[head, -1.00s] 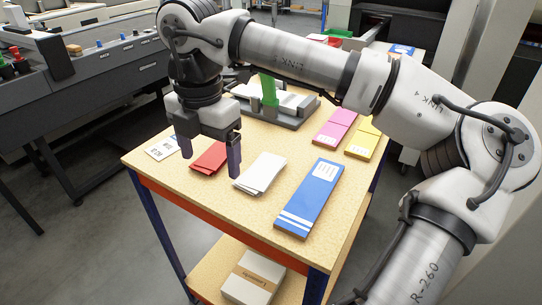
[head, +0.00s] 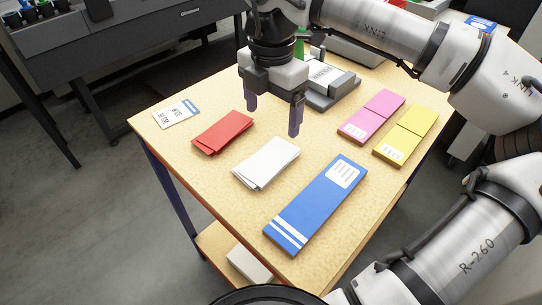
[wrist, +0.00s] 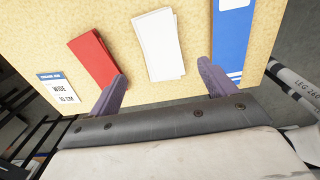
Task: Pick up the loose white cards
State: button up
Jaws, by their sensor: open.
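The loose white cards (head: 266,164) lie as a slightly fanned stack on the wooden table top, between the red cards and the blue box. In the wrist view the white cards (wrist: 158,45) lie ahead of and between my two fingers, apart from them. My gripper (head: 273,117) is open and empty, and it hangs above the table behind the white cards in the head view. Its purple fingers (wrist: 160,85) also show in the wrist view. Nothing hides the white cards.
Red cards (head: 222,133) lie left of the white ones, and a small printed card (head: 176,114) is farther left. A blue box (head: 316,204) lies to the right. Pink (head: 371,116) and yellow (head: 405,135) packs lie at the right. A grey fixture (head: 330,83) stands behind.

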send_over(270, 157)
notch_tip(270, 157, down, 5)
jog(key=shift+w+d+f+p, duration=0.15)
jog(key=shift+p, duration=0.15)
jog(key=shift+f+p, duration=1)
jog(key=shift+f, duration=1.7)
jog(key=shift+c, duration=0.4)
jog(key=c, duration=1)
jog(key=shift+c, duration=0.2)
